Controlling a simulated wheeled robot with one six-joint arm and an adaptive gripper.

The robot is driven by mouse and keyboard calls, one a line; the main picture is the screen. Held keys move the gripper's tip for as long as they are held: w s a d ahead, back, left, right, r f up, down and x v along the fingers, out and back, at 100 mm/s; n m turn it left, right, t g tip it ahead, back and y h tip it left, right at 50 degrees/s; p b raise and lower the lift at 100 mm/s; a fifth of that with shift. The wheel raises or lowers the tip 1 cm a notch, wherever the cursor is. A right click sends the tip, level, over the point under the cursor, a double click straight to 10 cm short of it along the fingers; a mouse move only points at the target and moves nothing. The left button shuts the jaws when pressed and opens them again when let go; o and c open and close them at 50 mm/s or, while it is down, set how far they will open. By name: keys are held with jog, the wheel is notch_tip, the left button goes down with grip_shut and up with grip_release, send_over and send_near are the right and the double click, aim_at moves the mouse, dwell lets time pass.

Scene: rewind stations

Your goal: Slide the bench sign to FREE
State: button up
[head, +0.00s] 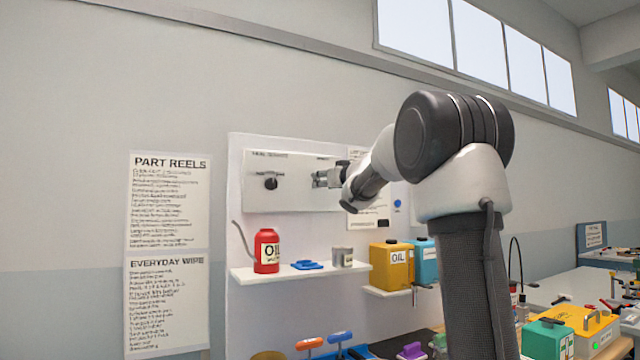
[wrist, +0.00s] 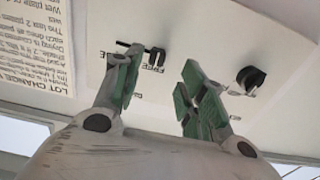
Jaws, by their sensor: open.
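The white sign panel (head: 300,207) is mounted on the wall board and also fills much of the wrist view (wrist: 215,30). A dark knob on a short bar (head: 270,182) sits on its left part; a dark knob also shows at right in the wrist view (wrist: 250,78). A dark hooked piece (wrist: 156,58) lies beside lettering that reads FREE. My gripper (head: 322,178) is at the panel's right part. In the wrist view its green-padded fingers (wrist: 160,78) are open, with the hooked piece beyond the gap. I cannot tell whether they touch it.
A shelf (head: 300,273) below the panel holds a red oil bottle (head: 267,250), a blue item (head: 307,265) and a grey tin (head: 343,257). Yellow (head: 391,267) and blue (head: 425,262) containers stand lower right. A printed sheet (wrist: 35,55) is beside the panel.

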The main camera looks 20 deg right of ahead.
jog(key=s, duration=0.7)
jog(key=shift+s, duration=0.2)
jog(key=shift+d, duration=0.1)
jog(key=s+d+f+m+g+h, duration=0.1)
jog(key=s+d+f+g+h, duration=0.2)
jog(key=d+f, duration=0.3)
jog(key=s+d+f+m+g+h, duration=0.1)
jog(key=s+d+f+g+h, duration=0.2)
jog(key=f, duration=0.5)
jog(key=s+a+f+g, duration=0.1)
jog(key=s+f+g, duration=0.3)
jog(key=s+f, duration=0.6)
jog(key=s+a+f+g+y, duration=0.1)
jog(key=s+a+f, duration=0.2)
jog(key=s+a, duration=0.2)
jog(key=s+a+f+n+g+y, duration=0.1)
jog(key=s+a+f, duration=0.3)
jog(key=s, duration=0.7)
jog(key=s+a+f+g+y, duration=0.1)
jog(key=s+a+f+y, duration=0.2)
jog(key=s+a, duration=0.5)
jog(key=shift+f+n+g, duration=0.3)
jog(key=shift+f+g, duration=0.1)
jog(key=shift+f, duration=0.15)
